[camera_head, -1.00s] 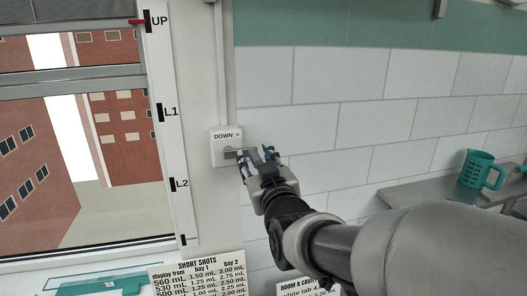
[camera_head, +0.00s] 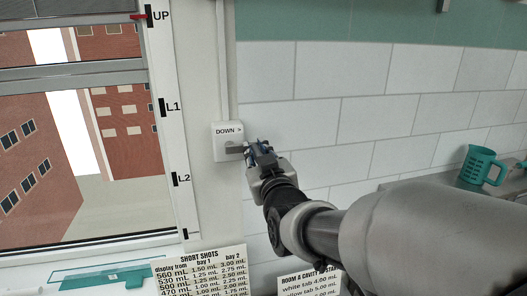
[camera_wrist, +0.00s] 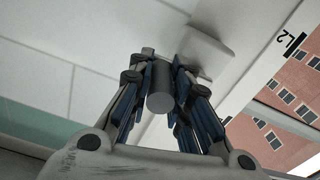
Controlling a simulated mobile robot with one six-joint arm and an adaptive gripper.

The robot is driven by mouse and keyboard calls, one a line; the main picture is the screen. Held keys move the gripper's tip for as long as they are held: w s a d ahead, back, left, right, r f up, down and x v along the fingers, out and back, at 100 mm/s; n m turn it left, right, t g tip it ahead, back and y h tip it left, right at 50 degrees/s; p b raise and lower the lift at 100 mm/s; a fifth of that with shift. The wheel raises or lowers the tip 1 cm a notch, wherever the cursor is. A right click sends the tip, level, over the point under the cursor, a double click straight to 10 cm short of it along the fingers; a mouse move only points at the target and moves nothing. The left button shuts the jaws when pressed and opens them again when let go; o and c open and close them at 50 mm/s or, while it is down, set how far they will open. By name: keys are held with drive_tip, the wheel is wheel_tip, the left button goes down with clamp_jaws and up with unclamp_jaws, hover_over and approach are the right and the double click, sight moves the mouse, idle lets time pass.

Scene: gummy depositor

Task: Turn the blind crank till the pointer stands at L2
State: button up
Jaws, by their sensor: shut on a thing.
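The crank box (camera_head: 228,132), white and marked "DOWN >", is fixed to the wall right of the window. Its grey crank handle (camera_head: 235,150) sticks out to the right. My gripper (camera_head: 256,149) is at the handle's end, shut on the crank knob. In the wrist view the grey cylindrical knob (camera_wrist: 161,88) sits between the blue-padded fingers of my gripper (camera_wrist: 160,95). The red pointer (camera_head: 137,16) stands at the UP mark at the top of the scale strip (camera_head: 170,130). The L1 mark (camera_head: 162,107) and the L2 mark (camera_head: 175,179) are lower down.
A teal jug (camera_head: 481,166) stands on a grey shelf (camera_head: 455,190) at the right. Printed sheets (camera_head: 200,270) hang below the window. A teal tray (camera_head: 100,278) lies on the sill. The tiled wall (camera_head: 340,100) above my arm is clear.

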clamp_jaws()
drive_tip(key=shift+s+a+f+b, duration=0.15)
drive_tip(key=shift+a+f+b, duration=0.3)
drive_tip(key=shift+f+b, duration=0.35)
drive_tip(key=shift+s+a+f+b, duration=0.1)
drive_tip(key=shift+a+f+b, duration=0.3)
drive_tip(key=shift+f+b, duration=0.4)
drive_tip(key=shift+s+a+f+b, duration=0.15)
drive_tip(key=shift+a+f+b, duration=0.4)
drive_tip(key=shift+b, duration=0.4)
